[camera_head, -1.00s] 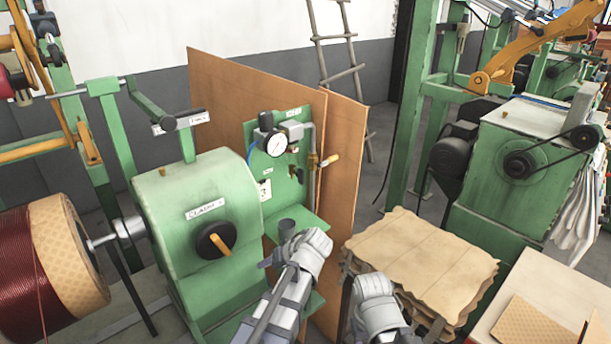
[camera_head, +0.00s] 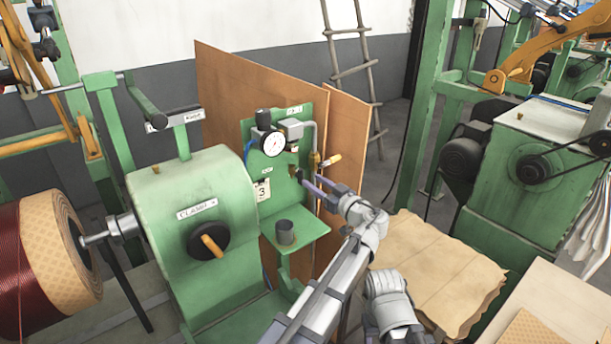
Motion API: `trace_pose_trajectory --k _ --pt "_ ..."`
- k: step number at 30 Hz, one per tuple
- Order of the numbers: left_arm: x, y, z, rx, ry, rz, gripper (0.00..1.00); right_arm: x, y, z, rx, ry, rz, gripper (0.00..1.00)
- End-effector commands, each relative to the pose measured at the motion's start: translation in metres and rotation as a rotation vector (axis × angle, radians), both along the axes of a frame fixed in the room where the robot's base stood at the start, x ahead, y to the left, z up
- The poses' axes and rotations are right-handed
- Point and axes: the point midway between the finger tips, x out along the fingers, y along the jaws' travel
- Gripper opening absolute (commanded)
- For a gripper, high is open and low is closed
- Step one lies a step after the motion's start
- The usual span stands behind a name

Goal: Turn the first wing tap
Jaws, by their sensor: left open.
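A green panel (camera_head: 275,190) holds a round white gauge (camera_head: 273,144), a grey valve block and pipework. A small dark wing tap (camera_head: 294,171) sits on the panel below and right of the gauge. A yellow-handled tap (camera_head: 331,161) sticks out from the pipe at the panel's right edge. My left gripper (camera_head: 311,184) is open, its slim purple-grey fingers pointing left at the panel, with tips close to the dark tap. I cannot tell whether they touch it or stand around it. My right arm shows at the bottom, but its gripper is not visible.
A green shelf with a dark cup (camera_head: 286,232) juts out below the panel. The green clamp housing (camera_head: 190,215) with a black and orange knob (camera_head: 208,241) stands left. Brown boards (camera_head: 222,95) rise behind. A stack of brown sheets (camera_head: 425,265) lies right.

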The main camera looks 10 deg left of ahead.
Motion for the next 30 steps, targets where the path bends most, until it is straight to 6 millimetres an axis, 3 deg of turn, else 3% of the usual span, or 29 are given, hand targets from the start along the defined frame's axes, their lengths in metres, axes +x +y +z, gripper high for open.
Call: trace_pose_trajectory --k 9,22,30 --pt "0.028 0.036 0.0 0.0 0.001 0.001 0.46 0.0 0.0 0.0 0.0 0.0 0.0 0.5" --pt "0.034 0.044 0.0 0.0 0.001 0.0 0.46 0.0 0.0 0.0 0.0 0.0 0.0 0.5" --pt "0.034 0.043 0.0 0.0 0.001 0.0 0.18 0.0 0.0 0.0 0.0 0.0 0.0 0.5"
